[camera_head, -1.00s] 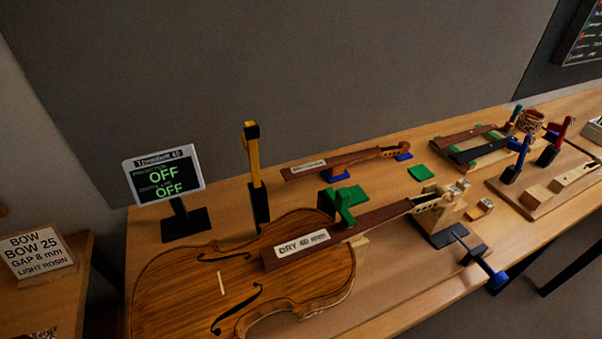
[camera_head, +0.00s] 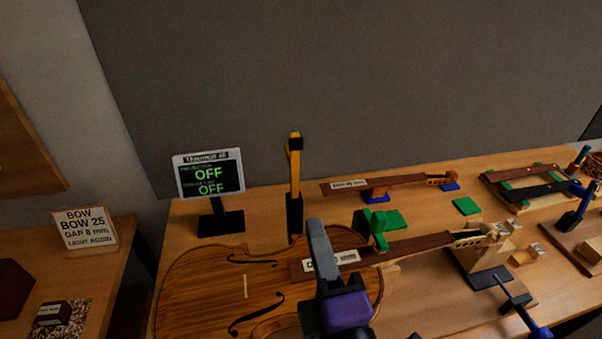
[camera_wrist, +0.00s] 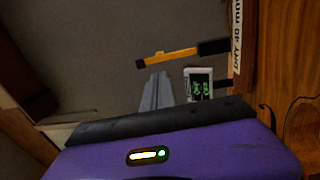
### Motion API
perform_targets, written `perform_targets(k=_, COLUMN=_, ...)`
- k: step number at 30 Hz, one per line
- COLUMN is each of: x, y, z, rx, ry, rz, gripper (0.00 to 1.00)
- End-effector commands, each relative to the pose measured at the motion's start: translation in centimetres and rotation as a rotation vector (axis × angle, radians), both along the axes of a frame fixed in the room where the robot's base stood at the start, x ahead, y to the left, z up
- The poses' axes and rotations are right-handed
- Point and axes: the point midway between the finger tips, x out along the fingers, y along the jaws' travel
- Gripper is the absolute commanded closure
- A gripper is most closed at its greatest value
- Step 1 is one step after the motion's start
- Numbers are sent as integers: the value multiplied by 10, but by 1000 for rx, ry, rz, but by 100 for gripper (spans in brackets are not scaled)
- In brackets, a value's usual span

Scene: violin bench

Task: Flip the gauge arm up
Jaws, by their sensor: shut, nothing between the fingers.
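A yellow arm (camera_head: 294,168) with a black tip stands upright in a black post (camera_head: 294,213) behind the violin; it looks like the gauge arm. It also shows in the wrist view (camera_wrist: 172,57), lying sideways in the picture. My gripper (camera_head: 315,224) is over the violin's neck end, in front of the post in the head view, with grey fingers up and a purple body below. The closed fingers (camera_wrist: 156,77) also show in the wrist view, apart from the yellow arm in the picture and holding nothing. My gripper hides part of the neck label.
The violin body (camera_head: 205,290) lies at the front left, with a green clamp (camera_head: 379,228) at its neck. A display (camera_head: 209,174) reading OFF twice stands left of the post. A spare neck (camera_head: 400,181) lies behind right.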

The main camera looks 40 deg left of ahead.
Motion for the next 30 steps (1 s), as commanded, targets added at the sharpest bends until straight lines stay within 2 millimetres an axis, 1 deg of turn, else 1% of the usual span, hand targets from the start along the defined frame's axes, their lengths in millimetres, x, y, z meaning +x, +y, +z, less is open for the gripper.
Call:
perform_targets(k=1, x=7, y=7, z=6, rx=-2, ry=-2, rz=0, gripper=100)
perform_targets(k=12, x=53, y=62, z=13, rx=0, ry=-1, rz=1, gripper=100)
perform_targets(k=15, x=63, y=74, z=13, rx=-1, ry=-1, rz=0, gripper=100)
perform_targets(k=18, x=70, y=82, z=13, rx=0, ry=0, rz=-1, gripper=100)
perform_targets(k=22, x=76, y=88, z=12, rx=1, ry=2, rz=-2, gripper=100)
perform_targets(k=30, x=79, y=91, z=11, rx=1, ry=2, rz=-2, gripper=100)
